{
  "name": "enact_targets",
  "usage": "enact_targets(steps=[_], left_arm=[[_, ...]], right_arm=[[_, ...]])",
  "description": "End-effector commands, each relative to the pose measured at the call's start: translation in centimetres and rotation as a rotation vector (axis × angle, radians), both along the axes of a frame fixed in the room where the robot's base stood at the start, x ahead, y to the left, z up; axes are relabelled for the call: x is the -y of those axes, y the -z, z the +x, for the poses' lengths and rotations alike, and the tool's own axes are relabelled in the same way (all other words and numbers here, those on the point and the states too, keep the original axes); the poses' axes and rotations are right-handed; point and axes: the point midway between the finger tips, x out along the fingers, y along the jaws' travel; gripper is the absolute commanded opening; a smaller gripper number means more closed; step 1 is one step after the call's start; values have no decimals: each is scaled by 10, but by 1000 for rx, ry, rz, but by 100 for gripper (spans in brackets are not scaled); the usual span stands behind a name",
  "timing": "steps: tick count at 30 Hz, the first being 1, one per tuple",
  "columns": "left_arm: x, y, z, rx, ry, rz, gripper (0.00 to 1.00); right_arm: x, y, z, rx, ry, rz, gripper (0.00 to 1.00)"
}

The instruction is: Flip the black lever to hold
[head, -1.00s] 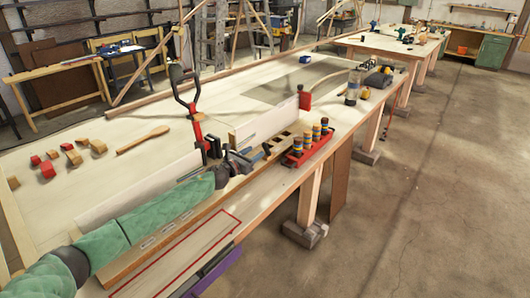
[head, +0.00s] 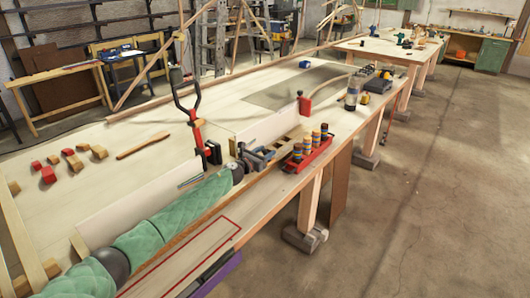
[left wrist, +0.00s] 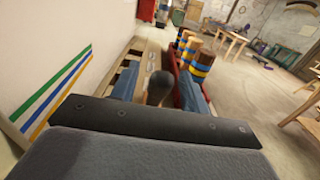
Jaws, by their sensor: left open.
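My left gripper (head: 257,158) is open beside the long wooden edge of the bench, left of the red rack. In the left wrist view its two blue-grey fingers (left wrist: 196,97) stand apart. A dark rounded knob (left wrist: 158,88) shows between them; I see no finger closed on it. In the head view the gripper hides this knob, and I cannot tell its lever position. A tall black bent handle (head: 187,108) with a dark grip rises from a red base (head: 199,140), to the left of the gripper. I cannot read any hold mark. My right gripper is not in view.
The red rack (head: 306,157) with several striped cylinders stands right of the gripper. A white board (head: 262,128) stands upright behind. Red and wooden blocks (head: 75,163) lie on the left bench. A bottle (head: 352,95) stands farther right.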

Motion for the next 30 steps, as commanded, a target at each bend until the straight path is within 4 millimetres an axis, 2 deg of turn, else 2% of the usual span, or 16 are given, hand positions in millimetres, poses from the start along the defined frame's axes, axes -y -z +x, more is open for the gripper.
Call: enact_targets(steps=[10,17,27,29,30], left_arm=[[1,0,2,0,0,0,45],[1,0,2,0,0,0,0],[1,-1,2,-3,0,2,0],[2,-2,2,-6,0,5,0],[2,-2,2,-9,0,6,0]], right_arm=[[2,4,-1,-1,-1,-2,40],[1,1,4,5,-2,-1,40],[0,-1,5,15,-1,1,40],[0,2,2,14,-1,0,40],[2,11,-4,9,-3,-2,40]])
